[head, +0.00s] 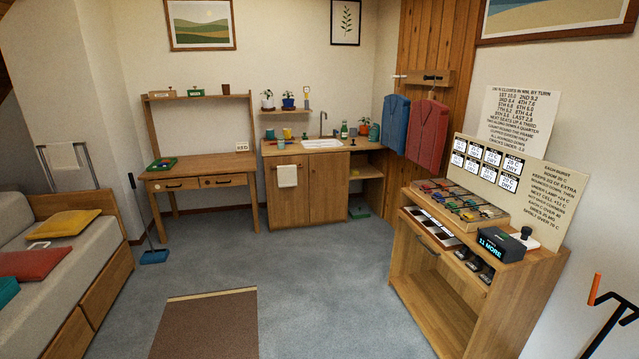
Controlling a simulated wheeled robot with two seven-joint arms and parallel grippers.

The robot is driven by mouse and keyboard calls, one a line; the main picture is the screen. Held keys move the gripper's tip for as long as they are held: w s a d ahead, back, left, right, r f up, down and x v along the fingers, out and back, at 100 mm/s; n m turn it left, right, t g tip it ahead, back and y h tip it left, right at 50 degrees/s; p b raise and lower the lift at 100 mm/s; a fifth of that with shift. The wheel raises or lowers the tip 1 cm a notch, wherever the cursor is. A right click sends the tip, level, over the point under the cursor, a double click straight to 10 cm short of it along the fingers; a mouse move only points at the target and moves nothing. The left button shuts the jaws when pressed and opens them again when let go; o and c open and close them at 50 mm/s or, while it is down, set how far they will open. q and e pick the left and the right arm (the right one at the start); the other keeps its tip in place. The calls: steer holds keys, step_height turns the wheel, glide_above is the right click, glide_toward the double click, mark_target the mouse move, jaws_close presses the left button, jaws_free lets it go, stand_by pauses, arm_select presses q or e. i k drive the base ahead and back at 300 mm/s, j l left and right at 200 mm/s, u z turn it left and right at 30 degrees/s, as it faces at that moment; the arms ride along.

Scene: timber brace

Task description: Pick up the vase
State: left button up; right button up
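No object is clearly a vase at this size. A teal rounded vessel (374,132) stands at the right end of the sink counter (306,150), and I cannot tell whether it is the vase. A potted plant (364,128) and a green bottle (344,130) stand left of it. More potted plants stand on the small wall shelf (286,111) above the counter. Neither of my grippers is in view.
A wooden desk (200,165) stands left of the sink counter. A sofa (50,250) lines the left side, and a wooden cabinet (450,290) stands at the right. A brown rug (205,325) lies on the open grey floor between them. A blue broom (154,256) stands near the desk.

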mark_target(281, 138)
steer(key=i, duration=2.05)
steer(key=i+j+z, duration=0.1)
steer(key=i, duration=0.95)
steer(key=i+j, duration=0.1)
steer(key=i, duration=0.9)
